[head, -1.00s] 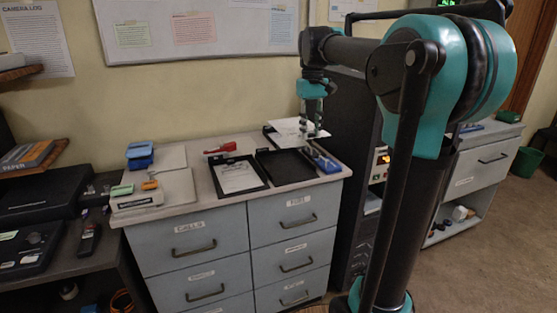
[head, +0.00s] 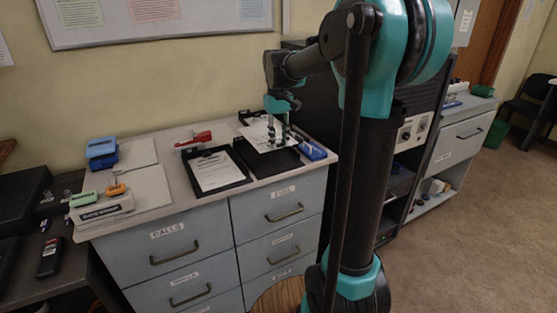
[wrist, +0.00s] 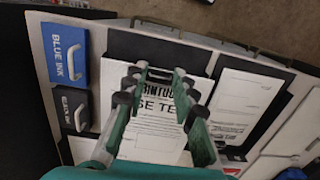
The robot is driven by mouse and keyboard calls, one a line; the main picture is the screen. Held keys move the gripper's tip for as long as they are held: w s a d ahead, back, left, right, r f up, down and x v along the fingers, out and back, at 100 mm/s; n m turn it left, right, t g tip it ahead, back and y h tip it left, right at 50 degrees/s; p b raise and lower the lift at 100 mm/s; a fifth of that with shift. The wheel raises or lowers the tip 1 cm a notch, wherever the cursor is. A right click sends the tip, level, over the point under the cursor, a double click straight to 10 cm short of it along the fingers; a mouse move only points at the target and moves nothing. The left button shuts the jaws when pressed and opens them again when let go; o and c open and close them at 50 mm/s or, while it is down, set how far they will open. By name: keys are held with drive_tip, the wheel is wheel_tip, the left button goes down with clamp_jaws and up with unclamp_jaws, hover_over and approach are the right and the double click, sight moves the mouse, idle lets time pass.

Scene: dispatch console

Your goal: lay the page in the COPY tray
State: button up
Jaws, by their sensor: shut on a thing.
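My gripper (head: 279,138) is shut on a white page (head: 262,138), which hangs roughly flat. In the wrist view the page (wrist: 155,140) shows large printed letters, partly hidden by the fingers. The page overlaps the far part of a black middle tray (head: 272,164); that tray also shows around the page in the wrist view (wrist: 150,46). The visible part of this tray looks empty. Another black tray (head: 240,178), to its left, holds a printed sheet (head: 215,171). A third dark tray (head: 246,115) is partly hidden behind the page. I cannot read which tray is COPY.
A blue ink box (wrist: 66,52) and a black one (wrist: 73,108) stand close beside the middle tray. A red stapler-like object (head: 194,141) lies behind the left tray. Blue, green and orange items sit at the counter's left. A dark cabinet (head: 320,95) stands at right.

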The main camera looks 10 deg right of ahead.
sight(279, 168)
wheel_tip(279, 168, down, 8)
idle(0.5)
drive_tip(key=o, duration=1.1)
